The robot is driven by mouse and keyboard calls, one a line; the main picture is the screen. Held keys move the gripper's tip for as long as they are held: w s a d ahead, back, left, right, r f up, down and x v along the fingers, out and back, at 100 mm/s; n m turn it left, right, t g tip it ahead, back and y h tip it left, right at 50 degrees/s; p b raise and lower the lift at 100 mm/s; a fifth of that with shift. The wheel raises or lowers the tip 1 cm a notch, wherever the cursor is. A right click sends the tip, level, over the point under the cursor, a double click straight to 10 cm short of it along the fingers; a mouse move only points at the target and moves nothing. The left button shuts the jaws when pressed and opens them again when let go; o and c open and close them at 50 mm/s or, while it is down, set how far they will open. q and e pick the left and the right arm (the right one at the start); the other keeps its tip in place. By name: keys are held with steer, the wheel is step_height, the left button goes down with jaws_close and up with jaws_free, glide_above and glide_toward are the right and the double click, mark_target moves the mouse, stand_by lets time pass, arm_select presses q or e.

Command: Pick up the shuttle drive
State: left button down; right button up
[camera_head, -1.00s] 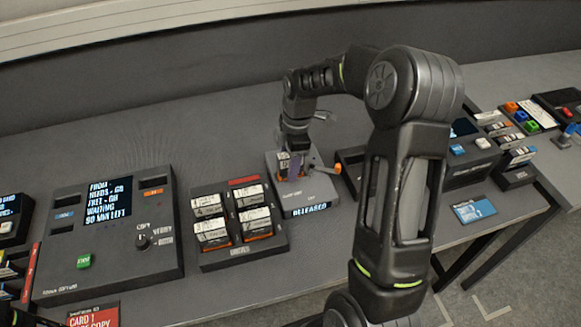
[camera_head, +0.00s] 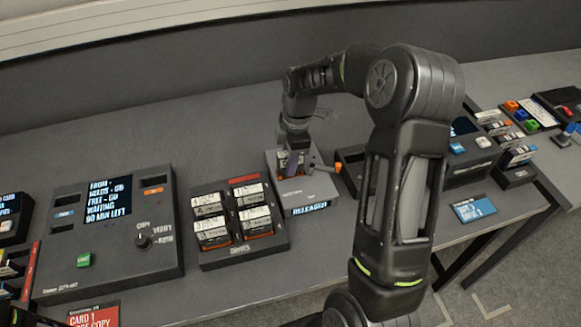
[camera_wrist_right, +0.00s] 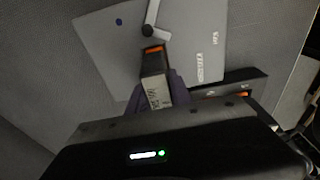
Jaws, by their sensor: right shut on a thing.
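The shuttle drive (camera_wrist_right: 157,90) is a small block with a pale label and an orange end, seen in the right wrist view between the jaws. My right gripper (camera_head: 291,167) is shut on it, over the grey dock box (camera_head: 318,192) whose front display reads RELEASED. In the head view the drive is mostly hidden by the gripper. I cannot tell whether the drive touches the dock. The dock's lever with an orange tip (camera_head: 338,167) sticks out to the right.
A tray of several labelled drives (camera_head: 240,255) stands left of the dock. Further left is a copier console (camera_head: 110,235) with a screen and knob. A dark tray lies right of the dock, partly behind my right arm. The table behind is clear.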

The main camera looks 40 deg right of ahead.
jaws_close()
steer(key=shift+r, duration=0.1)
step_height(320, 180, up, 10)
steer(key=shift+f+b, duration=0.25)
steer(key=shift+b, duration=0.5)
steer(key=shift+r, duration=0.2)
